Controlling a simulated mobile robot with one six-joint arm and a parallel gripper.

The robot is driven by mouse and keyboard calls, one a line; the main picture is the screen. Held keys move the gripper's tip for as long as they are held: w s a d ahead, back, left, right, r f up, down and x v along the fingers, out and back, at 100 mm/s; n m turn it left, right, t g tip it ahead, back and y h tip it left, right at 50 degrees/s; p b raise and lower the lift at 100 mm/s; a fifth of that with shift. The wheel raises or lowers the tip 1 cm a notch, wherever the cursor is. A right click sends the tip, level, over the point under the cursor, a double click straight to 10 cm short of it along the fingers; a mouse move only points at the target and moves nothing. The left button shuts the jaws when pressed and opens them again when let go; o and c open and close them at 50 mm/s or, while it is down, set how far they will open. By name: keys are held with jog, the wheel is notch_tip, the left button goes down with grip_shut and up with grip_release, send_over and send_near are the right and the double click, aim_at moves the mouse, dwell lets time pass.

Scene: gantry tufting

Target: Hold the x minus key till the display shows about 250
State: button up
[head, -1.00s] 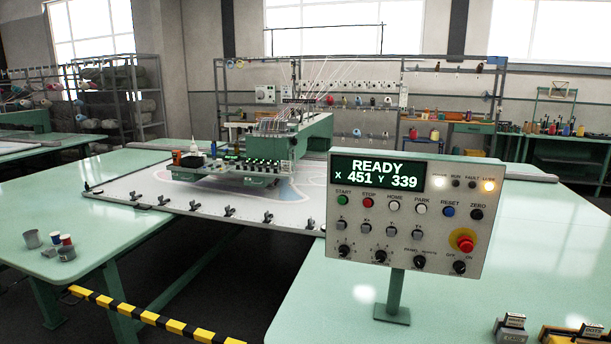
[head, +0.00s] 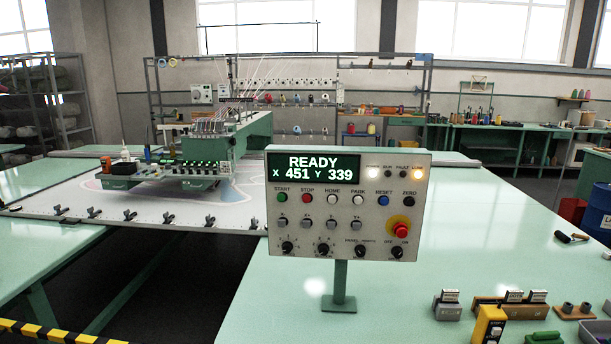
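The control panel (head: 345,205) stands on a green post at the middle of the head view. Its display (head: 313,167) reads READY, X 451, Y 339. Below it is a row of coloured buttons labelled START, STOP, HOME, PARK, RESET and ZERO. Under these is a row of small grey jog keys (head: 319,224); their labels are too small to read surely, so I cannot tell which is x minus. A red emergency button (head: 401,230) is at the right, with black knobs along the bottom. My gripper is not in view.
The tufting gantry (head: 205,150) stands over a white cloth bed behind the panel, left. Grey and yellow blocks (head: 490,325) sit on the green table at front right. A yellow-black barrier (head: 40,333) is at lower left. The tabletop right of the panel is mostly clear.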

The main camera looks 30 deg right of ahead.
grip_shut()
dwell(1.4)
